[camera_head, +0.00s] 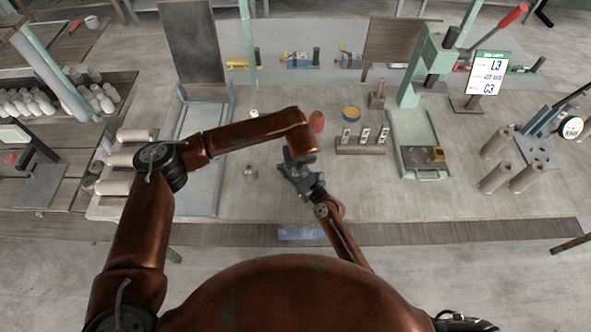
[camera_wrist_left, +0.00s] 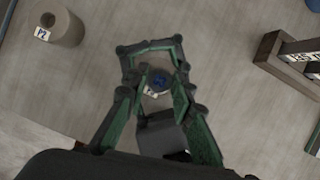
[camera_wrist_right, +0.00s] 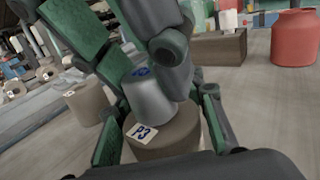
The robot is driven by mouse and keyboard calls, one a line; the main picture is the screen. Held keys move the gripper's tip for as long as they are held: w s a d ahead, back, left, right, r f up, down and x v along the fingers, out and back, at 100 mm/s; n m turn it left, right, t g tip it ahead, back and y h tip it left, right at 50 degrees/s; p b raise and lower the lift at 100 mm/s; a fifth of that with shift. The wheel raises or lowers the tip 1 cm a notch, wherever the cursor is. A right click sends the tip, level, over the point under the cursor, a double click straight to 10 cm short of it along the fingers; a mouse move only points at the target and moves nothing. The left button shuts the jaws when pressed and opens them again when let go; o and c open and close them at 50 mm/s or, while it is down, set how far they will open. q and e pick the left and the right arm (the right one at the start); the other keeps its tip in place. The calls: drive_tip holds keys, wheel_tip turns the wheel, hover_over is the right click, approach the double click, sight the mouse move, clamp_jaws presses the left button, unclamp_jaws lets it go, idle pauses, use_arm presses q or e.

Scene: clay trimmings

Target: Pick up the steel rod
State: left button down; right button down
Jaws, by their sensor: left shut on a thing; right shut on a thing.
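The steel rod (camera_wrist_right: 152,98) is a smooth grey cylinder with a blue mark on its top. The blue-marked top also shows in the left wrist view (camera_wrist_left: 160,80). My left gripper (camera_head: 291,160) comes down from above and is shut on the rod. Below the rod is a brown-grey cylinder labelled P3 (camera_wrist_right: 165,142). My right gripper (camera_head: 299,174) comes in from the front, low down, and is shut around the P3 cylinder. The rod's lower end meets or overlaps the P3 top; I cannot tell whether it sits inside it. In the head view the grippers hide both.
A hollow cylinder labelled P2 (camera_wrist_left: 62,26) stands to the left. A green press (camera_head: 410,95) stands farther right. The bench front is clear.

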sight(300, 176)
use_arm(q)
drive_tip(key=shift+r, duration=0.1)
wheel_tip(300, 176, up, 10)
use_arm(e)
drive_tip(key=c, duration=1.2)
unclamp_jaws()
drive_tip(key=shift+o, duration=0.2)
drive_tip(key=v, duration=1.2)
